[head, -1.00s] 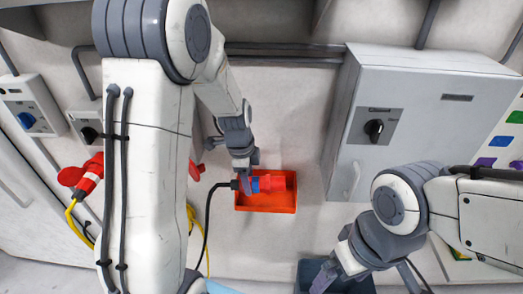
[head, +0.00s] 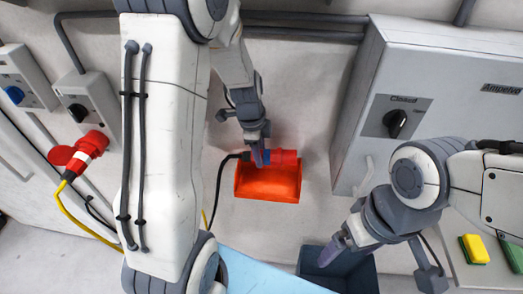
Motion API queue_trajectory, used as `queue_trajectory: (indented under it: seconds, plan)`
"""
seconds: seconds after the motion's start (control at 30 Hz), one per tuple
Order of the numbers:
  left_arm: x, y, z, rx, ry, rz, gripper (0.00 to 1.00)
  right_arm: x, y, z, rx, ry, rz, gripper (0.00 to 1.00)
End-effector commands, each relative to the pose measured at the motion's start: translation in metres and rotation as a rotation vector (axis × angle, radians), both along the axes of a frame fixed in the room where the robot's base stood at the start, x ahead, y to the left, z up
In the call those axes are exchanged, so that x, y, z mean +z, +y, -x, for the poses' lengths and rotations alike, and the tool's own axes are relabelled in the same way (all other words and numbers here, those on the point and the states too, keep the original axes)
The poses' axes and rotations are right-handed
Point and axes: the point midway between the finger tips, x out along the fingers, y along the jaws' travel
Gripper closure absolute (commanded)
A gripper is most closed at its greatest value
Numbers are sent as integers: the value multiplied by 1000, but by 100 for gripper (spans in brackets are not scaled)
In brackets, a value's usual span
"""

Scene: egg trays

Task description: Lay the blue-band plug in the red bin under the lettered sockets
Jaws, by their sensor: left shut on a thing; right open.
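The red plug with a blue band (head: 285,157) lies roughly level at the back edge of the red bin (head: 268,188), its red end pointing right and a black cable running off left. My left gripper (head: 262,158) is shut on it around the blue band, which the fingers partly hide. I cannot tell whether the plug touches the bin. The open red bin is on the wall and its visible inside looks empty. My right gripper (head: 381,266) is open and empty, at lower right in front of a dark blue-grey bin.
A red plug with a white band (head: 82,150) and yellow cable sits at a socket on the left. Two switched sockets (head: 88,106) are on the wall there. A grey cabinet (head: 420,65) stands right of the red bin. The dark bin (head: 362,278) is below.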

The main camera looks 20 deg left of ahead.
Motion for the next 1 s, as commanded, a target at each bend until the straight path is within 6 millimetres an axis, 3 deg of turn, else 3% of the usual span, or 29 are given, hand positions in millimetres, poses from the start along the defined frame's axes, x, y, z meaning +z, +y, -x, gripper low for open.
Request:
queue_trajectory:
  seconds: [0.6,1.0]
  plan:
    - [-68,-2,-1,-3,-1,1,100,-52,0,0,-6,1,0,5]
    - [-100,-2,-1,-4,-2,0,100,-86,0,0,-4,0,0,5]
